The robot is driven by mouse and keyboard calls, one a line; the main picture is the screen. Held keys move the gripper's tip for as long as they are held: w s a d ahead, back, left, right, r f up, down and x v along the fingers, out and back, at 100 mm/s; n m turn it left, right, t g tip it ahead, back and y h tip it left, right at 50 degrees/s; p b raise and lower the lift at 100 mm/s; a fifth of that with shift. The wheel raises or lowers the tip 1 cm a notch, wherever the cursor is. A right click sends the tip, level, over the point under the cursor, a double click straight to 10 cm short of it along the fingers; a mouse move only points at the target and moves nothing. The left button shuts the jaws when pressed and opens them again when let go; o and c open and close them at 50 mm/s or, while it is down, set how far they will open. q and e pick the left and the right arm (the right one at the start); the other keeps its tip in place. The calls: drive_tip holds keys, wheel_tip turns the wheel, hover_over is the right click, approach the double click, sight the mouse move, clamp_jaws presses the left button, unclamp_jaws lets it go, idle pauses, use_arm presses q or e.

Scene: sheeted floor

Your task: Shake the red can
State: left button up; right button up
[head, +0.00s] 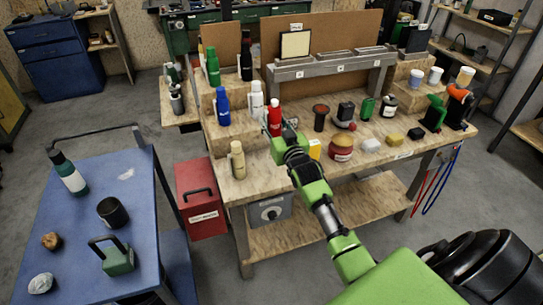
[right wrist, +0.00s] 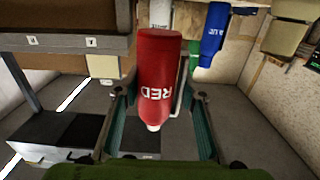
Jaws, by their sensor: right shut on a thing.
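The red can (head: 274,116) is at the workbench, right of a white bottle, and looks roughly upright in the head view. My right gripper (head: 277,131) is shut on it from the front. In the right wrist view, the red can (right wrist: 160,65) sits between the two fingers (right wrist: 161,112), its lettering reading RED and a pale tip at its lower end. Its lower part is partly hidden by my gripper in the head view. I cannot tell whether it touches the bench. My left gripper is not in view.
A blue bottle (head: 223,106) and the white bottle (head: 256,100) stand close on the left. A beige bottle (head: 238,160) stands in front. A blue table (head: 90,255) stands at left.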

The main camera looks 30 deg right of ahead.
sight(275, 108)
drive_tip(key=shift+t, duration=0.3)
wheel_tip(275, 108, up, 6)
drive_tip(key=shift+w+d, duration=0.15)
drive_tip(key=shift+s+f, duration=0.2)
drive_tip(key=shift+f, duration=3.35)
drive_tip(key=r, duration=0.7)
drive_tip(key=shift+w, duration=0.2)
drive_tip(key=f, duration=0.6)
drive_tip(key=shift+s+f, duration=0.2)
drive_tip(key=shift+f, duration=0.4)
drive_tip(key=shift+w, duration=0.15)
